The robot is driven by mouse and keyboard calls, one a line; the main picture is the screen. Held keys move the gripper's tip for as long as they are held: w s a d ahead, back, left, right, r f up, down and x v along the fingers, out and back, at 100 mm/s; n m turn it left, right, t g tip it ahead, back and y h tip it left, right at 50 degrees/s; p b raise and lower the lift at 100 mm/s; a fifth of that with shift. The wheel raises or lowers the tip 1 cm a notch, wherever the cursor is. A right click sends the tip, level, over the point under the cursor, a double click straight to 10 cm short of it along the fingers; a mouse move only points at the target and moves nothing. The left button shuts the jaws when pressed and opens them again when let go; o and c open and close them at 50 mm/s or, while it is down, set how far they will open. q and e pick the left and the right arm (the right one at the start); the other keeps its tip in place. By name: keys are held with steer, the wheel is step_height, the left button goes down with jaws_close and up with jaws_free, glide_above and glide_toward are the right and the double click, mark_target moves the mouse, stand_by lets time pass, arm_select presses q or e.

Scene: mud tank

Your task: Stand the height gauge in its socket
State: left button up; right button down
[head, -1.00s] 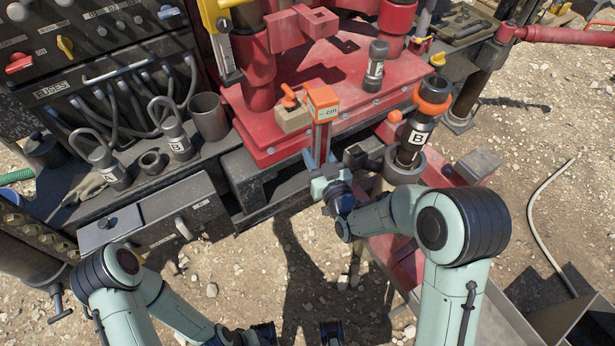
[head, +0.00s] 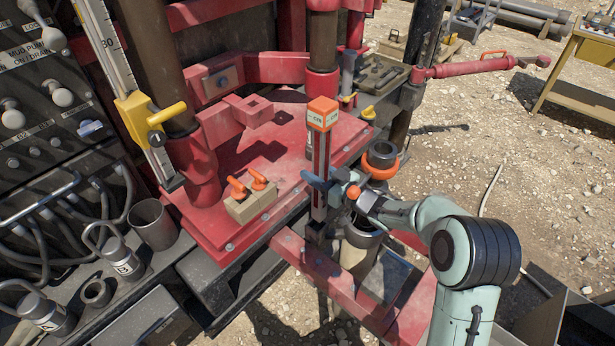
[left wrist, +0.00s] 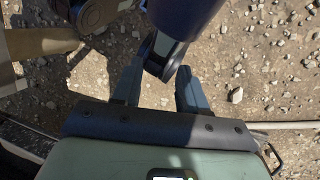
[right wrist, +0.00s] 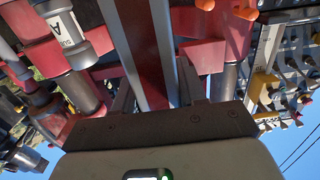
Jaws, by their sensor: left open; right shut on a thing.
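The height gauge (head: 320,160) is a red and grey bar with an orange cap marked "cm". It stands roughly upright at the front edge of the red platform, its lower end partly hidden. My right gripper (head: 337,188) is shut on its lower half. The right wrist view shows the gauge (right wrist: 150,50) between the fingers (right wrist: 160,98). My left gripper (left wrist: 158,88) is open and empty over gravel.
A tan block with orange handles (head: 250,202) sits on the red platform (head: 285,150) left of the gauge. A dark cylinder with an orange ring (head: 381,160) stands to the right. A yellow clamp on a scale (head: 140,115) is at the left. Open gravel lies at right.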

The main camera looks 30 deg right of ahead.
mark_target(313, 193)
arm_select(q)
steer(key=shift+f, duration=0.1)
arm_select(e)
steer(key=shift+w+a+r+y, duration=0.1)
steer(key=shift+a+r+y, duration=0.1)
steer(key=shift+r, duration=0.3)
steer(key=shift+w+a+r+y, duration=0.1)
steer(key=shift+a+r, duration=0.1)
steer(key=shift+r, duration=0.25)
steer(key=shift+s+a+f+b, duration=0.1)
steer(key=shift+f+b, duration=0.45)
arm_select(q)
steer(key=shift+t, duration=0.4)
steer(key=shift+w+a+f+b, duration=0.1)
steer(key=shift+w+f+b, duration=0.2)
steer(key=shift+f+b, duration=0.45)
steer(key=shift+w+a+f+b, duration=0.1)
steer(key=shift+w+f+b, duration=0.2)
steer(key=shift+f+b, duration=0.45)
steer(key=shift+w+f+b, duration=0.3)
steer(key=shift+f+b, duration=0.35)
steer(key=shift+b, duration=0.15)
arm_select(e)
steer(key=shift+s+f, duration=0.15)
steer(key=shift+f, duration=3.35)
arm_select(q)
steer(key=shift+f+b, duration=0.45)
steer(key=shift+f, duration=0.05)
arm_select(e)
steer(key=shift+f, duration=0.55)
